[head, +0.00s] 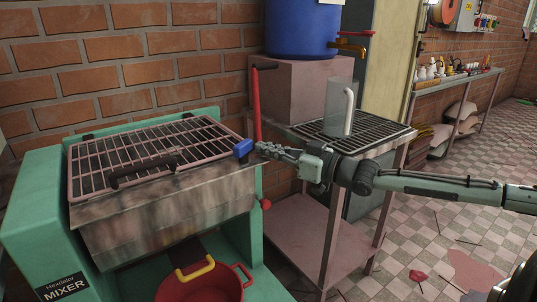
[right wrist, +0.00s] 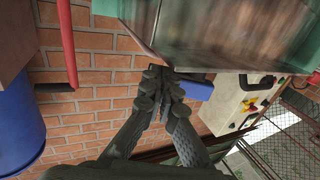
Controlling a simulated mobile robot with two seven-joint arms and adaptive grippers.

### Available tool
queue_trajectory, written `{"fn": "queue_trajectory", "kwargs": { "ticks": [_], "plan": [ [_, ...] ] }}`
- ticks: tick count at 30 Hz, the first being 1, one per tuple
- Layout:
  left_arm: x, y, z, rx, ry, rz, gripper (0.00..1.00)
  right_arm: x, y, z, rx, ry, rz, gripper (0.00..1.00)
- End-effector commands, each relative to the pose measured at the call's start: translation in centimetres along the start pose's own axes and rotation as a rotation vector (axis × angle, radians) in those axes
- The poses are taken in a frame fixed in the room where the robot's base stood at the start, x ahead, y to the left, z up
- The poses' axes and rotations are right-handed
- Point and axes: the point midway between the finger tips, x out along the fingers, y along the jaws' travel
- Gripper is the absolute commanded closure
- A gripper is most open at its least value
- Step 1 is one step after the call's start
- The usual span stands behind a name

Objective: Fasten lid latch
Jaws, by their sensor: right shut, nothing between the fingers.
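The mixer's barred lid (head: 150,155) lies down over the stained metal tub (head: 165,215), with a dark handle (head: 143,170) on its near part. A blue latch piece (head: 243,147) sits at the tub's right corner; it also shows in the right wrist view (right wrist: 198,90). My right gripper (head: 260,148) comes in from the right with its fingertips close beside the blue piece. In the right wrist view the fingers (right wrist: 163,88) are shut with nothing between them, just left of the blue piece. I cannot tell whether they touch it. My left gripper is out of view.
A red lever (head: 255,105) stands upright just behind the gripper. To the right is a pink stand with a grate (head: 350,137), and a blue barrel (head: 300,28) is behind. A red bucket (head: 205,285) is under the tub. The tiled floor at right has open room.

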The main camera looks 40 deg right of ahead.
Motion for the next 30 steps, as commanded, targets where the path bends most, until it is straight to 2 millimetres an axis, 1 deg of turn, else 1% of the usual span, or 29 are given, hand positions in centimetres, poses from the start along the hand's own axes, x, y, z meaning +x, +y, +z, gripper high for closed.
{"fn": "queue_trajectory", "kwargs": {
  "ticks": [5, 15, 30],
  "plan": [
    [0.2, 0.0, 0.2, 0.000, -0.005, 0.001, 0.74, 0.4, 0.2, -0.1, -0.001, 0.001, 0.004, 1.00],
    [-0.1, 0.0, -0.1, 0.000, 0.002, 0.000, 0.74, 1.2, 0.6, 0.0, -0.002, 0.000, 0.005, 1.00],
    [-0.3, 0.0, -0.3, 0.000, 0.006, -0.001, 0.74, 1.4, 0.7, 0.1, 0.000, -0.001, 0.004, 1.00]
  ]
}}
